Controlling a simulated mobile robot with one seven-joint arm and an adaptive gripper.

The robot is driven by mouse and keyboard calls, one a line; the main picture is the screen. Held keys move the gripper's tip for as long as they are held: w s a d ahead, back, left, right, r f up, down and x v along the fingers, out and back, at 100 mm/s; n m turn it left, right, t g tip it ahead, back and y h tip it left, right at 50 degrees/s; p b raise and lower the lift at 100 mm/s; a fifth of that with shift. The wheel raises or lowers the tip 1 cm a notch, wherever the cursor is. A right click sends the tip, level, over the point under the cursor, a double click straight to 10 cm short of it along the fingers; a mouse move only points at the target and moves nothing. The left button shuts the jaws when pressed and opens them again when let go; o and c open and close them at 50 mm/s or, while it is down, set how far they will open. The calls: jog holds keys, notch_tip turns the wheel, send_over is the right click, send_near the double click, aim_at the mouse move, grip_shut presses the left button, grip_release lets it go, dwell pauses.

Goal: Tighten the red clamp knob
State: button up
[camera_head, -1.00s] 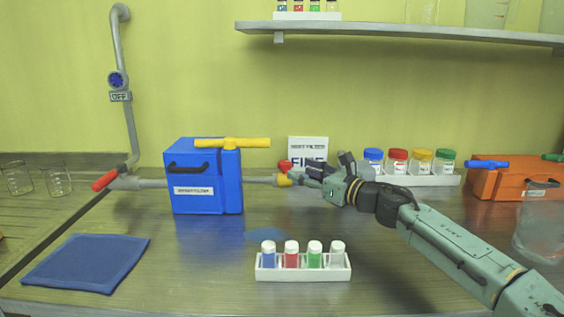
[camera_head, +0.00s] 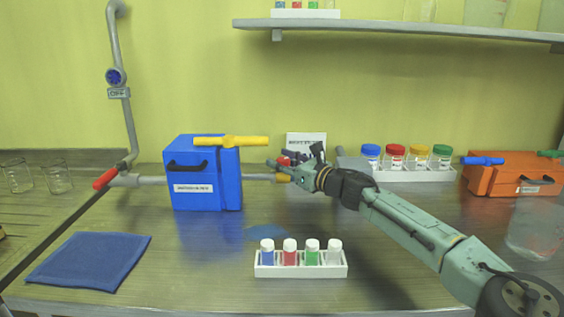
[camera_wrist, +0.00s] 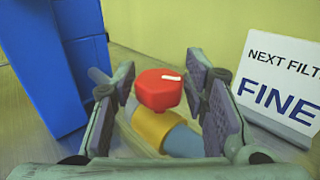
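The red clamp knob (camera_wrist: 160,90) has a white line on its top and sits over a yellow collar (camera_wrist: 158,128) in the wrist view. In the head view the red knob (camera_head: 283,161) is partly hidden by my gripper, and the yellow collar (camera_head: 283,178) is at the right end of the grey pipe (camera_head: 258,177). My gripper (camera_wrist: 162,82) is open, with one finger pad on each side of the knob. The gaps are narrow, and I cannot tell whether either pad touches. In the head view my gripper (camera_head: 294,163) reaches in from the right.
A blue box (camera_head: 206,190) with a yellow handle (camera_head: 231,141) stands left of the knob. A white "FINE" sign (camera_wrist: 281,83) stands close on the right. A rack of vials (camera_head: 301,271) is in front; coloured-lid jars (camera_head: 395,156) and an orange box (camera_head: 511,180) are at the right.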

jog(key=c, duration=0.9)
jog(key=shift+o, duration=0.2)
jog(key=shift+f+m+t+h+b, duration=0.25)
jog(key=shift+m+t+h+b, duration=0.3)
jog(key=shift+b, duration=0.2)
jog(key=m+t+h, duration=0.2)
jog(key=h, duration=0.1)
jog(key=shift+r+m+h+b, duration=0.25)
jog(key=shift+b, duration=0.1)
jog(key=shift+m+t+h, duration=0.45)
jog(key=shift+m+h, duration=0.15)
jog(key=shift+h, duration=0.2)
jog(key=o, duration=1.2)
